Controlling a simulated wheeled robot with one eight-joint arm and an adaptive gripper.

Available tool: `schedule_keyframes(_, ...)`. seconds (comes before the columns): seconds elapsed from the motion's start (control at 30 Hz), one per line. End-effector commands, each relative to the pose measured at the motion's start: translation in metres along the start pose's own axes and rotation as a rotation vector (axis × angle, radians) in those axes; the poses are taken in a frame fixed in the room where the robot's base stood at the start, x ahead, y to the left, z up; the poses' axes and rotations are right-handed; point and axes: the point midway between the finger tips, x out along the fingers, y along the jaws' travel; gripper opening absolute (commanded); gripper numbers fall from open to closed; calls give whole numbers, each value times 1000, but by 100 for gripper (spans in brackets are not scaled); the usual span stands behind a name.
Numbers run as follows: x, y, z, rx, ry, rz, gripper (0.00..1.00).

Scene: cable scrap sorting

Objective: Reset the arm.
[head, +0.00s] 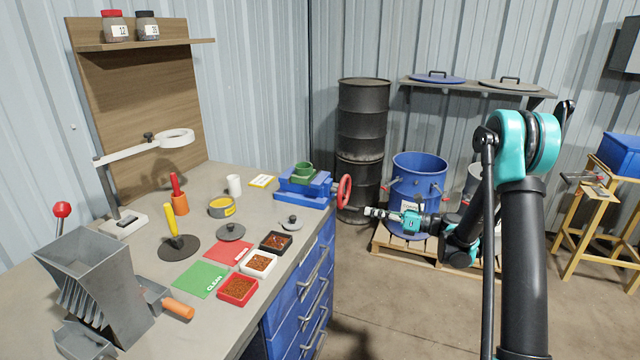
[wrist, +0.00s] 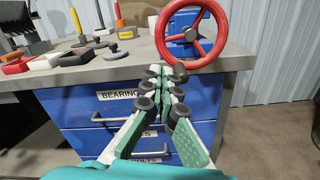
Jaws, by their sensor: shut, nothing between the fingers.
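My arm rises at the right of the head view, with black links and a teal joint. My gripper (head: 376,212) reaches left from it, in the air between the workbench and the blue drum. In the wrist view my gripper (wrist: 165,75) is shut with its fingertips together and nothing between them. It points toward the blue drawers (wrist: 85,108) and the bench edge, below the red handwheel (wrist: 191,35). It appears apart from both.
The workbench (head: 330,222) carries a blue vise (head: 300,188), small trays of brown granules, a grey hopper (head: 92,270) and a magnifier lamp (head: 175,138). A blue drum (head: 420,172) on a pallet and black drums (head: 362,110) stand behind. Floor at the front right is free.

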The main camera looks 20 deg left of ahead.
Motion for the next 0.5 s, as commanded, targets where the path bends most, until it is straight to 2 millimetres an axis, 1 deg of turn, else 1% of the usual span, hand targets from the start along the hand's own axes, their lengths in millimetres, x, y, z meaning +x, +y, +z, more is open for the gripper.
schedule_keyframes(0.1,-12,0,0,0,-1,-2,0)
schedule_keyframes(0.2,-17,0,0,0,0,0,0)
schedule_keyframes(0.5,-18,0,0,0,0,0,0)
